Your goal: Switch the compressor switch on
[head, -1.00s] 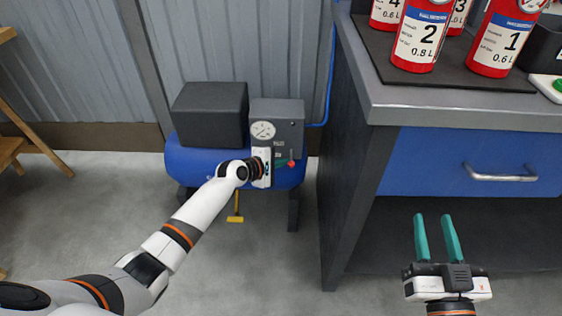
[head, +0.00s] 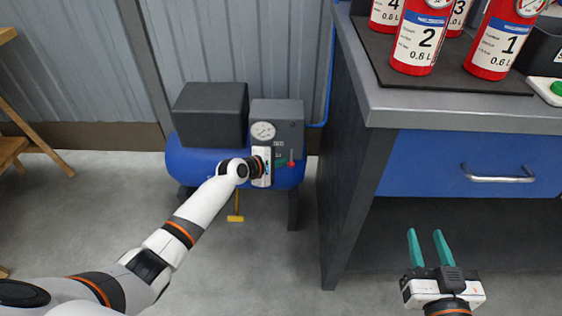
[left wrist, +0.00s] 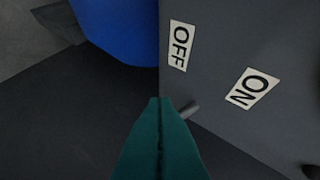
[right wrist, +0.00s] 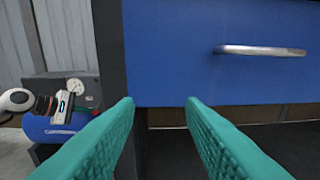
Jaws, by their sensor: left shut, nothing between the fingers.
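The compressor (head: 190,160) stands on the floor by the wall, a blue tank with a grey control box (head: 288,115) and gauge. A small red-tipped part (head: 291,163) shows on the box's front. In the left wrist view, the box face (left wrist: 225,65) bears an OFF label (left wrist: 179,46) and an ON label (left wrist: 252,88). A short grey lever (left wrist: 190,108) sticks out below them, partly hidden; its setting I cannot tell. My left gripper (head: 280,161) is shut and empty, its tips (left wrist: 160,101) close beside the lever; contact is unclear. My right gripper (head: 425,231) is open and empty.
A workbench (head: 450,115) with a blue drawer (head: 420,165) and handle (right wrist: 260,50) stands right of the compressor. Red extinguishers (head: 420,35) stand on its mat. A yellow-footed part (head: 236,218) hangs below the tank. The floor in front is clear.

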